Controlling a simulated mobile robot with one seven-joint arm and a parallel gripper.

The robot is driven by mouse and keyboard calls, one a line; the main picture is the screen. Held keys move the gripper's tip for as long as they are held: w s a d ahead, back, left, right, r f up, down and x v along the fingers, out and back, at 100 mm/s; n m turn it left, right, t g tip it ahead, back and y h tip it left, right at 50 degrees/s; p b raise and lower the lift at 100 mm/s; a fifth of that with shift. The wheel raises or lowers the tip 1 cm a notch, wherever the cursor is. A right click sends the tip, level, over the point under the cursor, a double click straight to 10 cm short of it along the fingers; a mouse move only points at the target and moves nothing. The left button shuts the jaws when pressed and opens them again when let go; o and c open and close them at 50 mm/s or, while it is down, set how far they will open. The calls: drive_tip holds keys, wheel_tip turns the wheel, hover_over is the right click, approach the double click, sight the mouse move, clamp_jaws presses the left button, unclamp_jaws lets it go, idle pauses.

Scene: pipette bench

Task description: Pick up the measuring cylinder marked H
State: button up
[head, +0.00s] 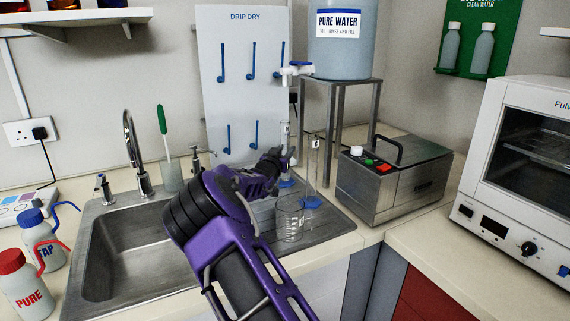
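Two clear measuring cylinders with blue bases stand on the ribbed drainer right of the sink. The left cylinder (286,182) is partly hidden behind my gripper. The right cylinder (312,178) stands upright and shows nearly whole. Each has a small label near its top, too small for me to read surely, so I cannot tell which is H. My purple gripper (284,159) reaches in from the lower left, its fingers at the left cylinder's mid-height. I cannot tell whether the fingers are around it, touching it, or open.
A glass beaker (290,222) stands on the drainer, in front of the cylinders. The pure water tank (342,55) sits on a metal stand (332,112) behind, its tap above the cylinders. A metal bath (390,180) is close on the right. The sink (130,255) lies left.

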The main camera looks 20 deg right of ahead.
clamp_jaws()
drive_tip(key=shift+r, duration=0.2)
